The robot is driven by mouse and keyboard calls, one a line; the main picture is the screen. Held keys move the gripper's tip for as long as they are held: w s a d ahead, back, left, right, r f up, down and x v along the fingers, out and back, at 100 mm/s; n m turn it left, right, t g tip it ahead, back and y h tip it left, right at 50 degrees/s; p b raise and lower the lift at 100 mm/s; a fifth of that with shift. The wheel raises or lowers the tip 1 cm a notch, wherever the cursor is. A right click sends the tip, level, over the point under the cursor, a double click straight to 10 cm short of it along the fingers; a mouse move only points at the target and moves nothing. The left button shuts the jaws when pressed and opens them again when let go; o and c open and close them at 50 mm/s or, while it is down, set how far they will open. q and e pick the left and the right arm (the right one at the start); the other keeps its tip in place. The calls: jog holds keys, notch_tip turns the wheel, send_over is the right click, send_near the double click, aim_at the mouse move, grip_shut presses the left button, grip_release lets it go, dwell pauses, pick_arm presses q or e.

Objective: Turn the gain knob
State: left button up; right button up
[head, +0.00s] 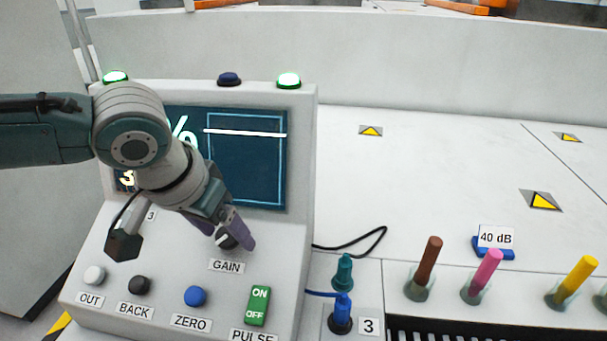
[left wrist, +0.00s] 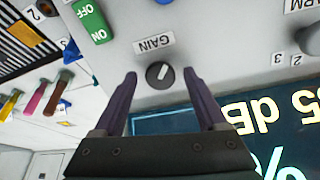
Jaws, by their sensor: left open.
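The gain knob (left wrist: 159,75) is a small dark round knob with a light pointer mark, on the light grey console panel. In the left wrist view it sits beside its GAIN label (left wrist: 154,43), between and just beyond the tips of my left gripper (left wrist: 160,79). The two purple fingers are apart, with a gap on each side of the knob. In the head view my left gripper (head: 226,240) reaches down to the knob (head: 227,239), which it partly hides, above the GAIN label (head: 226,265). My right gripper is not in view.
The console carries an OUT button (head: 94,276), a BACK button (head: 139,285), a blue ZERO button (head: 195,296) and a green ON/OFF switch (head: 258,306). The screen (head: 250,160) is behind my arm. Coloured probes, such as the pink one (head: 487,270), stand to the right.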

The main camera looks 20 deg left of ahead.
pick_arm(q)
jog(key=shift+c, duration=0.2)
grip_shut()
dwell(0.3)
jog(key=shift+r, duration=0.1)
jog(key=shift+m+p, duration=0.6)
jog(key=shift+r+m+p, duration=0.1)
jog(key=shift+m+p, duration=0.6)
jog(key=shift+m, duration=0.4)
jog(key=shift+d+m+p, duration=0.1)
jog(key=shift+m+p, duration=0.65)
jog(key=shift+m, duration=1.35)
jog(key=shift+g, duration=0.3)
